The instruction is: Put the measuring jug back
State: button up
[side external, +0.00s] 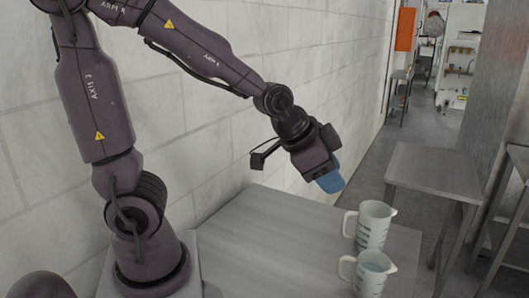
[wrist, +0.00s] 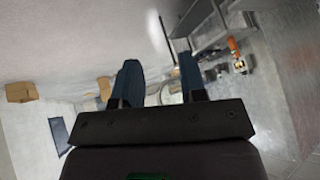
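Two whitish measuring jugs stand upright at the right side of the metal table (side external: 270,235) in the side view. The farther jug (side external: 373,228) and the nearer jug (side external: 371,277) both have dark scale marks, handles to the left and spouts to the right. They are close together; the nearer one partly overlaps the farther. My gripper (side external: 330,181) is raised above the table, up and left of the jugs, and apart from both. In the wrist view my gripper (wrist: 159,76) has its two blue fingers spread, with nothing held between them. I cannot make out either jug clearly there.
A white block wall (side external: 240,140) runs along the table's back. A separate metal table (side external: 435,170) stands beyond, to the right, with a floor gap between. Much of the tabletop left of the jugs is bare. Brown boxes (wrist: 22,90) show in the wrist view.

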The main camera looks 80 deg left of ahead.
jog(key=s+d+r+n+g, duration=0.1)
jog(key=s+r+n, duration=0.3)
jog(key=s, duration=0.8)
jog(key=shift+d+r+g, duration=0.2)
jog(key=shift+r+g, duration=0.2)
jog(key=shift+r, duration=0.5)
